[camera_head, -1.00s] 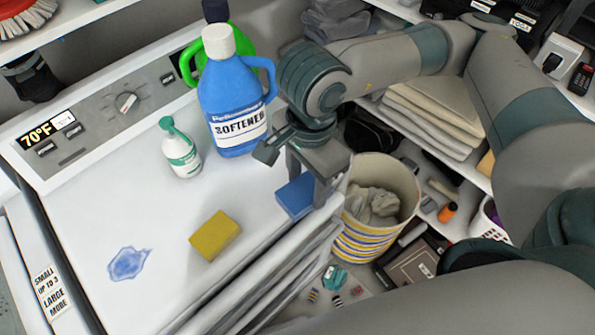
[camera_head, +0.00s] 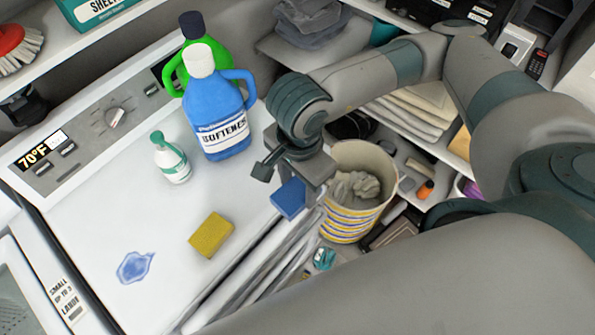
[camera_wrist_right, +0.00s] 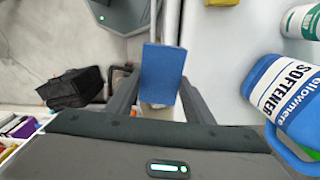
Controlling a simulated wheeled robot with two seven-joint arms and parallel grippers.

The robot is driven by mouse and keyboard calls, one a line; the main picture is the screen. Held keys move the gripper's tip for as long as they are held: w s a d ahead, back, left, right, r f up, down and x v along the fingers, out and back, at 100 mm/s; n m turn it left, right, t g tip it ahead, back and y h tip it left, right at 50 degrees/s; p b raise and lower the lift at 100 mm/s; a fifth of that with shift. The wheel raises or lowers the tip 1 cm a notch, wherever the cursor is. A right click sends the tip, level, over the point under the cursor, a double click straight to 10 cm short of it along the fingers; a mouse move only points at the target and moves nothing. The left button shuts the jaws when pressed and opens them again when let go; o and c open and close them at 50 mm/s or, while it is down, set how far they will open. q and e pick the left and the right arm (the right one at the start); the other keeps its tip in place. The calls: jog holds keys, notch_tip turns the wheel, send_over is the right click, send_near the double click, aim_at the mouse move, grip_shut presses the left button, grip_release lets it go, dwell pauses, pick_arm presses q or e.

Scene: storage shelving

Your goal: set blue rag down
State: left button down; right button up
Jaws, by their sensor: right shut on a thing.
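The blue rag (camera_head: 289,198) looks like a flat block at the front edge of the white washer top (camera_head: 125,220). It also shows in the right wrist view (camera_wrist_right: 162,72) between the fingers. My right gripper (camera_head: 306,178) is shut on it, and the fingers hide part of it. I cannot tell whether the rag touches the washer top. A yellow sponge (camera_head: 211,235) lies to its left, and a blue spill (camera_head: 135,266) is farther left. My left gripper is not in view.
A blue softener jug (camera_head: 220,115), a green bottle (camera_head: 170,72) and a small white bottle (camera_head: 170,160) stand behind on the washer. A striped basket (camera_head: 350,215) with grey cloth stands right of the gripper. Washer top around the sponge is clear.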

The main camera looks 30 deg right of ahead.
jog(key=shift+f, duration=0.1)
dwell(0.7)
jog(key=shift+w+d+f+n+b, duration=0.2)
jog(key=shift+w+f+n+b, duration=0.4)
jog(key=shift+b, duration=0.3)
jog(key=w+d+f+n+b, duration=0.1)
jog(key=w+f+n+b, duration=0.1)
jog(key=n+b, duration=0.2)
jog(key=w+d+f+n+b, duration=0.1)
jog(key=w+f+n+b, duration=0.1)
jog(key=w+n+b, duration=0.1)
jog(key=w+d+f+n+b, duration=0.1)
jog(key=w+f+n+b, duration=0.1)
jog(key=w+n+b, duration=0.1)
jog(key=shift+d+f+n+b, duration=0.25)
jog(key=shift+n+b, duration=0.65)
jog(key=shift+b, duration=0.05)
jog(key=shift+w+d+f+n+b, duration=0.15)
jog(key=shift+w+d+n+b, duration=0.1)
jog(key=shift+w+n+b, duration=0.5)
jog(key=shift+s, duration=0.25)
